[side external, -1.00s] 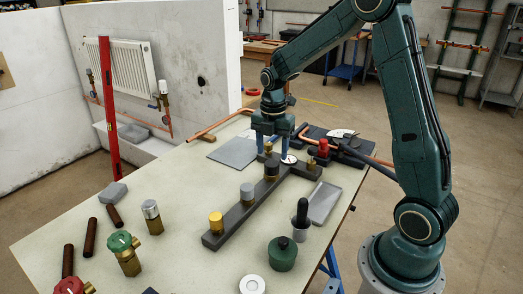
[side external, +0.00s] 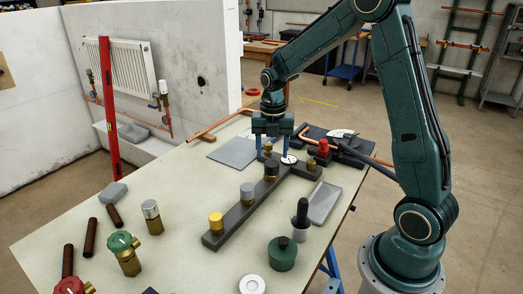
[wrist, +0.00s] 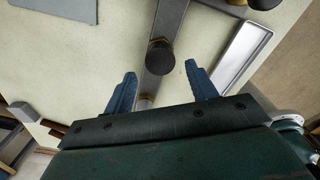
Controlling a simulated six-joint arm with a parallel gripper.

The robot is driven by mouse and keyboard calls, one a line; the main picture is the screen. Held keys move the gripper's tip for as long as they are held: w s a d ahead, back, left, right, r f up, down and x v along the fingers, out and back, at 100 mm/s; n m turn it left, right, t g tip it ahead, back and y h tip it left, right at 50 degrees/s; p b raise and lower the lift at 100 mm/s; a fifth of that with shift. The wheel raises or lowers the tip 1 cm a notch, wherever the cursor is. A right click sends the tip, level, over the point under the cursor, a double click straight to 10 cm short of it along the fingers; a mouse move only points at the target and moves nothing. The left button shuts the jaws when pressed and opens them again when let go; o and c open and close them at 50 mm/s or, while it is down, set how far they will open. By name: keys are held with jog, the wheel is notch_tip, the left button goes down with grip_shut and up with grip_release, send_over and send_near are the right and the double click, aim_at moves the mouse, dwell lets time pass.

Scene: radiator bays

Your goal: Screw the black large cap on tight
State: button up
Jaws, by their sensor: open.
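The black large cap (side external: 271,168) sits upright on a brass fitting on the dark grey bar (side external: 230,225). It also shows in the wrist view (wrist: 160,55), just beyond the fingertips and roughly centred between them. My gripper (side external: 273,155) points down above the far end of the bar, behind the black cap as seen from the side. Its two blue fingers (wrist: 160,72) are spread with nothing between them that they touch. Whether the cap is tight cannot be seen.
A silver cap (side external: 247,190) and a yellow cap (side external: 217,220) stand nearer on the same bar. A grey tray (side external: 322,203), a dark-topped bottle (side external: 301,215) and a green pot (side external: 282,253) lie to the right. A red valve (side external: 323,147) is close right of the gripper.

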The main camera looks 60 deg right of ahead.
aim_at(272, 163)
jog(key=shift+f, duration=2.4)
jog(key=c, duration=1)
jog(key=shift+m, duration=0.3)
